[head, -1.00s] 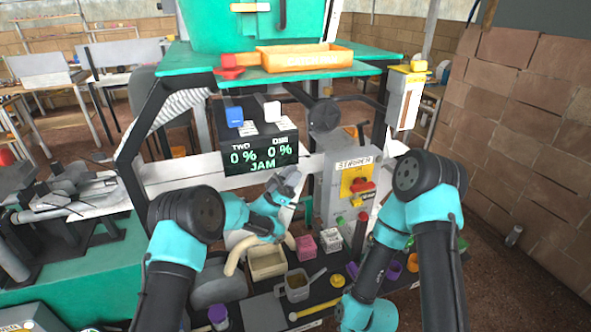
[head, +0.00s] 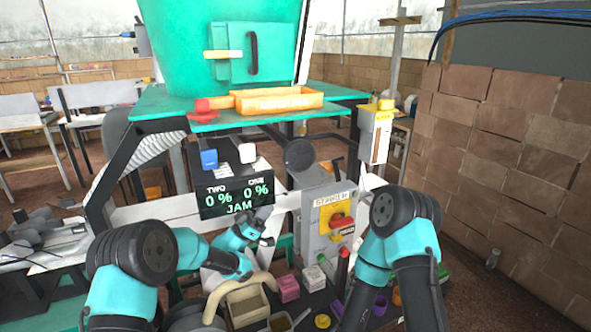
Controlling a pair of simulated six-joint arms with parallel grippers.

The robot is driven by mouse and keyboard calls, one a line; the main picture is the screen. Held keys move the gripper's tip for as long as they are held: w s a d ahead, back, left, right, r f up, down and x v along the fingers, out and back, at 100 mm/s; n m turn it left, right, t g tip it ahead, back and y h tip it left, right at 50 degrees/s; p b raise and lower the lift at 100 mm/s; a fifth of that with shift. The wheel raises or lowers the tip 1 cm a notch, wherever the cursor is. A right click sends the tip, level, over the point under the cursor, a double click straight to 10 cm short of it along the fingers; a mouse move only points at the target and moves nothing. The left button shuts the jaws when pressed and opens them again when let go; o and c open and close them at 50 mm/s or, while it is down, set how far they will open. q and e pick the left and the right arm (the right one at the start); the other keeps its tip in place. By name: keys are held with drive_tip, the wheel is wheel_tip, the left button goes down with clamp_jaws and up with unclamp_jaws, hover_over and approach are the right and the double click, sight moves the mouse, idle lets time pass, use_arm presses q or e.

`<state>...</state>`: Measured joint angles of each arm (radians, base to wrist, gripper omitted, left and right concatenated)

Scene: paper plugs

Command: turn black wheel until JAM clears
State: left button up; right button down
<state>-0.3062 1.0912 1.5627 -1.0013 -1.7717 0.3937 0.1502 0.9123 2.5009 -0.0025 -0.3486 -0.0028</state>
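A black wheel (head: 299,154), seen as a round dark disc, is right of the display, above the grey control box. The black display (head: 236,193) reads TWO 0 %, ONE 0 % and JAM in green. My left gripper (head: 264,214) is just below the display's lower right corner, left of the control box and below the wheel, apart from it. Its fingers are small and partly overlapped by its own body, so their opening is unclear. My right arm reaches down at the right, and its gripper is outside the picture.
A grey control box (head: 312,252) carries a red knob on a yellow plate. Blue (head: 208,159) and white (head: 247,153) blocks are above the display. An orange tray (head: 277,101) sits on the green shelf (head: 160,103). Small bins and pink blocks (head: 288,288) crowd the lower bench.

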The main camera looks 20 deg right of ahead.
sight(294, 171)
use_arm(q)
drive_tip(key=x, duration=1.4)
drive_tip(key=shift+d+r, duration=0.25)
drive_tip(key=shift+r, duration=0.05)
clamp_jaws()
drive_tip(key=shift+d, duration=0.1)
